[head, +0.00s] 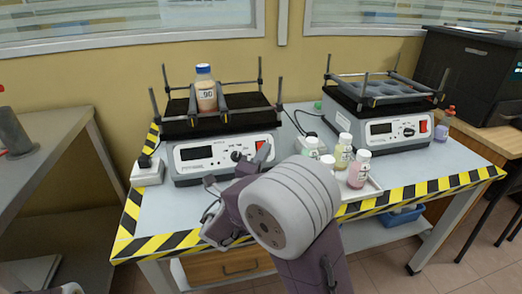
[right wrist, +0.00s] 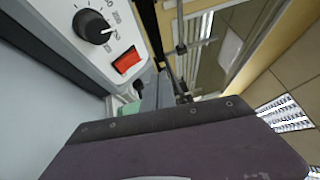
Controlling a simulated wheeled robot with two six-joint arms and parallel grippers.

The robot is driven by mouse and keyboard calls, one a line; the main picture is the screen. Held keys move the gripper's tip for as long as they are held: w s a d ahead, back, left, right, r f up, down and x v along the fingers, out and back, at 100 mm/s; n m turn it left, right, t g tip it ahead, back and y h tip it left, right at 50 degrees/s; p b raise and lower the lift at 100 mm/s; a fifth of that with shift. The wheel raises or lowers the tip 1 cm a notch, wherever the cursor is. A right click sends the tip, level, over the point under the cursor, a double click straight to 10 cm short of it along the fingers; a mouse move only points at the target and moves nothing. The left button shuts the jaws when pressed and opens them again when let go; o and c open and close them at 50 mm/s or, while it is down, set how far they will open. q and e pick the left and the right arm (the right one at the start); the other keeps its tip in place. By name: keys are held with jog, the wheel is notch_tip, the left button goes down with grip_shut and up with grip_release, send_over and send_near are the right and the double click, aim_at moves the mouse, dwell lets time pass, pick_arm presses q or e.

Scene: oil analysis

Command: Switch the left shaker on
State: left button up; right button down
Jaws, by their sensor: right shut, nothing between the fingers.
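The left shaker (head: 196,168), a white box with a display and black knob, stands on the left of the bench. A blue-capped bottle (head: 205,92) of brownish liquid sits upright on its black platform between clamps. In the right wrist view the knob (right wrist: 92,26) and red rocker switch (right wrist: 127,61) show just beyond the dark gripper (right wrist: 165,118). I cannot tell the switch's position or whether the gripper touches it.
The right shaker (head: 380,135) has an empty platform and a red switch. Several small bottles stand in a white tray (head: 368,191) between the shakers, close to my right arm. A white power socket (head: 147,171) is at left. Striped tape (head: 390,199) marks the bench edge.

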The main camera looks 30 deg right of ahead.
jog(key=shift+w+d+f+p, duration=0.2)
jog(key=shift+w+f, duration=0.1)
jog(key=shift+w, duration=0.45)
jog(key=shift+w+d+f+p, duration=0.15)
jog(key=shift+w+f, duration=0.1)
jog(key=shift+w, duration=0.45)
jog(key=shift+w, duration=0.1)
dwell(0.9)
jog(key=shift+w+d+f+p, duration=0.1)
jog(key=shift+w+f+p, duration=0.05)
jog(key=shift+w+p, duration=0.15)
